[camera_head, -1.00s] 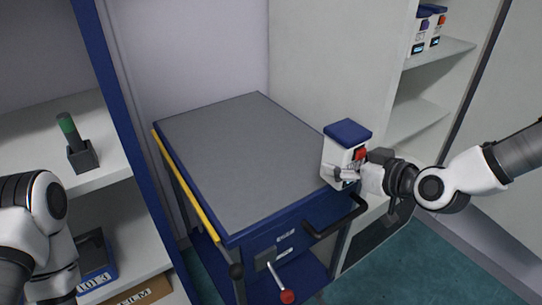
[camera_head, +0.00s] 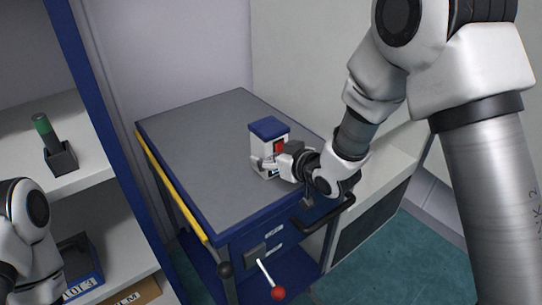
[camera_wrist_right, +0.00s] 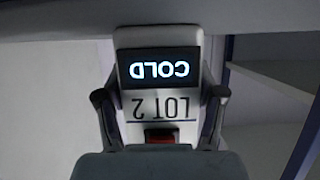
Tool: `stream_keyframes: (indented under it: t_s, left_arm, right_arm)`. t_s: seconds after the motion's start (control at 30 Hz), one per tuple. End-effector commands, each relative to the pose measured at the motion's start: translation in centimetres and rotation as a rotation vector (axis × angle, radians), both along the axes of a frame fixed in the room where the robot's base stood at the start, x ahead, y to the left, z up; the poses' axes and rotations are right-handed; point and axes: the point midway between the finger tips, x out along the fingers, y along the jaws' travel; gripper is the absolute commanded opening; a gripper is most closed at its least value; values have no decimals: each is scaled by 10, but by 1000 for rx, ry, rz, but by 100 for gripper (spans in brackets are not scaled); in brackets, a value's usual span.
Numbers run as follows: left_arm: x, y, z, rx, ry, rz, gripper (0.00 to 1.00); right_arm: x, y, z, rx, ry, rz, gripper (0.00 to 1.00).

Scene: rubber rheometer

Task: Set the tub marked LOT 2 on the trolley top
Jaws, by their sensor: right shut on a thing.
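The tub marked LOT 2 (camera_head: 268,145) is white with a blue lid and a red part on its side. It stands upright over the grey trolley top (camera_head: 190,125), near the right edge; I cannot tell whether its base touches the surface. My right gripper (camera_head: 267,165) is shut on the tub from the right side. In the right wrist view the tub (camera_wrist_right: 160,106) appears upside down between the two fingers, with its LOT 2 label and a lit COLD display. My left arm shows at the lower left, but its gripper is out of view.
The trolley has a black handle (camera_head: 325,214), a red-tipped lever (camera_head: 278,293) and a yellow side rail (camera_head: 170,185). A shelf unit at left holds a green-topped item in a dark holder (camera_head: 60,157) and a blue bin (camera_head: 80,262). The trolley top's left and back are clear.

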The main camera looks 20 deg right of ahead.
Motion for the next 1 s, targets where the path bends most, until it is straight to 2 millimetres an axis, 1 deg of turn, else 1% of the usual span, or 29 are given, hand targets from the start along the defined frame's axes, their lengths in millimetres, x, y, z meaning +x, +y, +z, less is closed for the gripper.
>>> stream_keyframes:
  t_s: [0.17,0.2,0.27,0.57,0.67,0.77,0.83,1.0]
  left_arm:
    - [0,0,-2,0,0,0,0]
    - [0,0,-2,0,0,0,0]
    - [0,0,-1,0,0,0,0]
    - [0,0,-1,0,0,0,0]
    - [0,0,2,0,0,0,0]
    - [0,0,1,0,0,0,0]
    - [0,0,1,0,0,0,0]
    - [0,0,2,0,0,0,0]
  right_arm:
    - [0,0,-2,0,0,0,23]
    - [0,0,-3,0,1,0,72]
    - [0,0,-2,0,0,0,93]
    - [0,0,-2,0,0,0,93]
    - [0,0,3,0,0,0,93]
    - [-11,-5,7,2,0,-2,93]
    - [-24,-10,13,3,-1,-2,93]
    - [-67,-26,32,7,-1,-4,93]
